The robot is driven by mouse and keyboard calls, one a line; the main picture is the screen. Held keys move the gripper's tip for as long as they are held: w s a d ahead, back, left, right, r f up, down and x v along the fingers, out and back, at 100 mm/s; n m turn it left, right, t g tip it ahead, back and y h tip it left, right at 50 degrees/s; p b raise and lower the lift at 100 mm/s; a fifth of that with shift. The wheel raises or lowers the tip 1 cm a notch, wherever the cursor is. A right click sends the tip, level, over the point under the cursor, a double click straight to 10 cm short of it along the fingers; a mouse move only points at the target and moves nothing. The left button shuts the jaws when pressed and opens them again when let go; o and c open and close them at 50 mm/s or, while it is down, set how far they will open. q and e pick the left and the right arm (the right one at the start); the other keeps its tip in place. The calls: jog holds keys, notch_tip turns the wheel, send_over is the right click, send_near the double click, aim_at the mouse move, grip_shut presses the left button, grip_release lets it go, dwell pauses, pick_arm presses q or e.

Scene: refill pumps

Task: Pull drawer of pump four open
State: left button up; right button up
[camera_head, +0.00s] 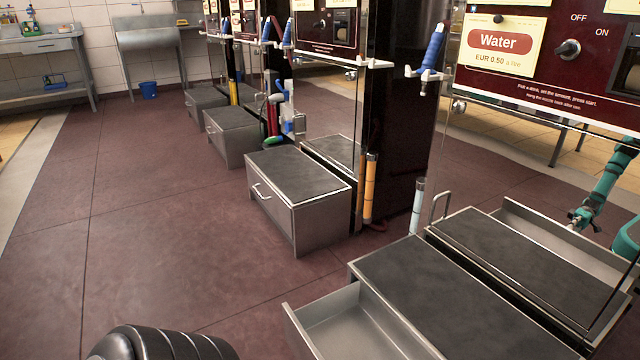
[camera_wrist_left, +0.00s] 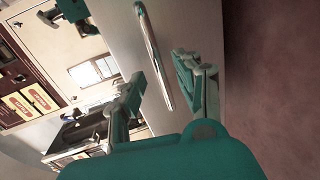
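The nearest pump, with the Water sign (camera_head: 498,41), stands at the right in the head view. Its number is not readable. A dark-topped step box (camera_head: 440,290) stands at its foot, with its drawer (camera_head: 345,325) pulled out at the front left; the drawer looks empty. The left wrist view shows a pale metal front with a bar handle (camera_wrist_left: 153,55). My left gripper (camera_wrist_left: 158,82) is open, its teal fingers spread on either side of the handle's lower end, without visibly clamping it. My right gripper is not in view.
Other pumps have step boxes, the closest (camera_head: 298,190) with its drawer shut. A shiny panel behind the open box seems to mirror it and a teal arm (camera_head: 600,190), apparently mine. A blue bucket (camera_head: 148,90) stands far back. The floor at left is clear.

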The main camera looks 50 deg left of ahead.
pick_arm(q)
jog(key=v, duration=0.8)
jog(key=shift+s, duration=0.15)
